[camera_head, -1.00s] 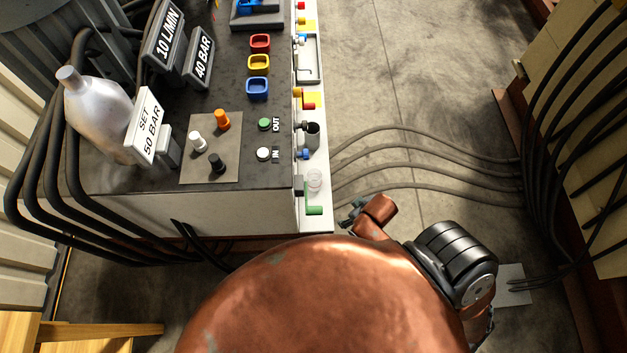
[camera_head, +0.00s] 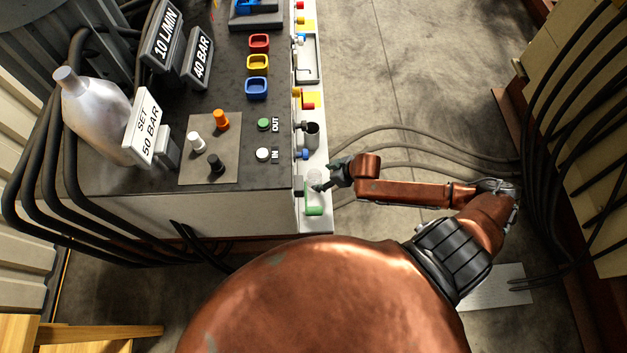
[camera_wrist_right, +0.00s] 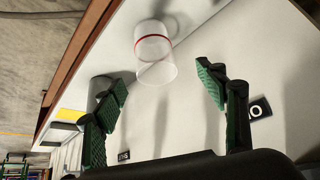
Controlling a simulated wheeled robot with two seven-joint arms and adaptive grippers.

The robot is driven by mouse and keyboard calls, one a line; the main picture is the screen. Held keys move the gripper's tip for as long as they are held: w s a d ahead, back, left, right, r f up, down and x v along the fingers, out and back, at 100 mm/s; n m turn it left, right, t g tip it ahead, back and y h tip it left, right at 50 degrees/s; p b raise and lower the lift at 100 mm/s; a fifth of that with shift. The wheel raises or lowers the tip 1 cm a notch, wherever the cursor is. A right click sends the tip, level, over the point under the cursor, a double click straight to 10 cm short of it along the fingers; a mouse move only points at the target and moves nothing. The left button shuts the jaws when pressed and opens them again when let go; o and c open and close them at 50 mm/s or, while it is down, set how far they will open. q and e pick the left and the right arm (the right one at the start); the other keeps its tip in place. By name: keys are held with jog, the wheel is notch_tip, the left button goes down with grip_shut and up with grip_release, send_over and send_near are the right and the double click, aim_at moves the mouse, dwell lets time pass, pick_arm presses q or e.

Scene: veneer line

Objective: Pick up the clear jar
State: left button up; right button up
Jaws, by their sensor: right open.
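The clear jar (camera_head: 315,178) stands on the white ledge along the right side of the bench, partly hidden by my right gripper (camera_head: 326,178). In the right wrist view the clear jar (camera_wrist_right: 154,54) shows whole, see-through with a red band around it. There my right gripper (camera_wrist_right: 160,95) is open, its green-padded fingers spread wide. The jar lies ahead of the fingertips, roughly between their lines, and nothing is between the pads. My left gripper is not in view.
A green block (camera_head: 314,211) is just in front of the jar on the ledge (camera_head: 322,225). A dark cup (camera_head: 312,135) and a blue item (camera_head: 303,154) stand behind it. Cables (camera_head: 430,150) run over the floor at right.

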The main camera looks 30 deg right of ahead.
aim_at(316, 176)
jog(key=b+x, duration=0.1)
jog(key=x, duration=0.1)
jog(key=shift+w+d+f, duration=0.1)
jog(key=shift+w+f, duration=0.1)
jog(key=shift+f, duration=0.05)
jog(key=b+x, duration=0.1)
jog(key=x, duration=0.1)
jog(key=b+x, duration=0.1)
jog(key=x, duration=0.2)
jog(key=shift+w, duration=0.45)
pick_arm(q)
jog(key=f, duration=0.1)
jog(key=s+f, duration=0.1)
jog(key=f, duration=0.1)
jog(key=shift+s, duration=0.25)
pick_arm(e)
jog(key=shift+r, duration=0.15)
jog(key=shift+c, duration=0.5)
jog(key=c, duration=1.2)
